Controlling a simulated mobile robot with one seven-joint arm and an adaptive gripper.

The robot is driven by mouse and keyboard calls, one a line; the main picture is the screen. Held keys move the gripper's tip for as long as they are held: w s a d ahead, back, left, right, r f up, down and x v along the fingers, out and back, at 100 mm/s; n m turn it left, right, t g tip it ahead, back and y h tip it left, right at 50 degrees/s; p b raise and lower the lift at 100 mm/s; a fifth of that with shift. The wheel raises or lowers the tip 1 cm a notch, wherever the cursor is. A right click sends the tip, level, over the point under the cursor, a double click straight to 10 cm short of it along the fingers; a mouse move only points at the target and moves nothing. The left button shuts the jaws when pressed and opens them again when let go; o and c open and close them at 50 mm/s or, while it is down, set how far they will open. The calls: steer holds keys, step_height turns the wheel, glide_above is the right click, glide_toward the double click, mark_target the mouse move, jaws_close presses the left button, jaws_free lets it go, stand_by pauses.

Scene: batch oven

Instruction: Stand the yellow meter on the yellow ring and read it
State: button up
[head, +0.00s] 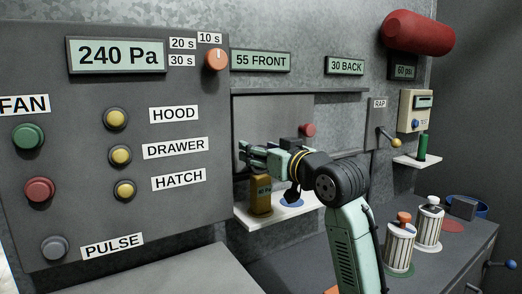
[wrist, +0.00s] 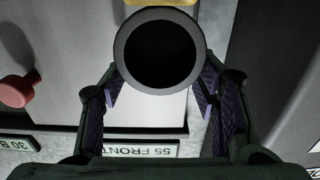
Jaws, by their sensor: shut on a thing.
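The yellow meter (head: 262,196) is upright at the white shelf, just below my gripper. It has a small dark display whose reading is too small to make out. My gripper (head: 246,153) reaches toward the wall above the shelf and is shut on the meter's upper part. In the wrist view a dark round end with a grey rim (wrist: 158,17) sits between the fingers, and a yellow edge of the meter (wrist: 160,2) shows beyond it. I cannot see a yellow ring on the shelf. I cannot tell whether the meter's base touches the shelf.
The white shelf (head: 255,224) has a blue ring (head: 291,203) right of the meter. A red knob (head: 308,130) is on the wall behind. The button panel (head: 75,190) stands close on the left. Two striped canisters (head: 400,248) (head: 429,228) stand on the right counter.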

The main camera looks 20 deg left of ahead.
steer(key=shift+f, duration=0.15)
steer(key=o, duration=1.7)
steer(key=shift+o, duration=0.2)
steer(key=shift+f, duration=0.1)
